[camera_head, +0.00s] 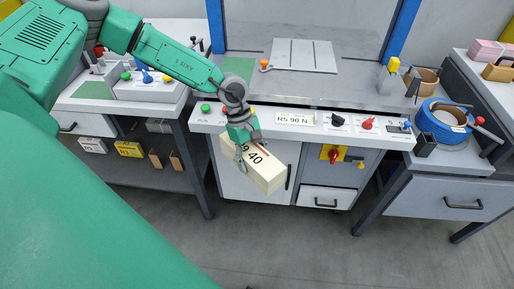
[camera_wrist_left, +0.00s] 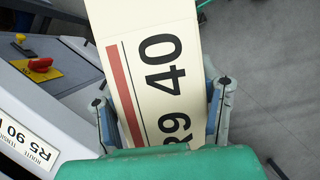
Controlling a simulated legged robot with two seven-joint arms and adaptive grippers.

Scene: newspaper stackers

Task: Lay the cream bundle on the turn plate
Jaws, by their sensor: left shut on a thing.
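The cream bundle (camera_head: 266,174) is a box-shaped pack with a red stripe and black lettering "R9 40". My left gripper (camera_head: 243,153) is shut on it and holds it tilted in front of the middle machine, below its front panel. In the left wrist view the bundle (camera_wrist_left: 150,60) lies between the two fingers of the gripper (camera_wrist_left: 160,95). A flat pale grey plate (camera_head: 304,55), which looks like the turn plate, lies bare on the machine top behind the panel. My right gripper is not in view.
The front panel (camera_head: 365,130) carries a label "R5 90 N", knobs and a green button. Blue posts (camera_head: 399,30) flank the machine top. An orange knob (camera_head: 264,64) stands at the plate's left edge. A blue roll (camera_head: 446,121) sits on the right bench.

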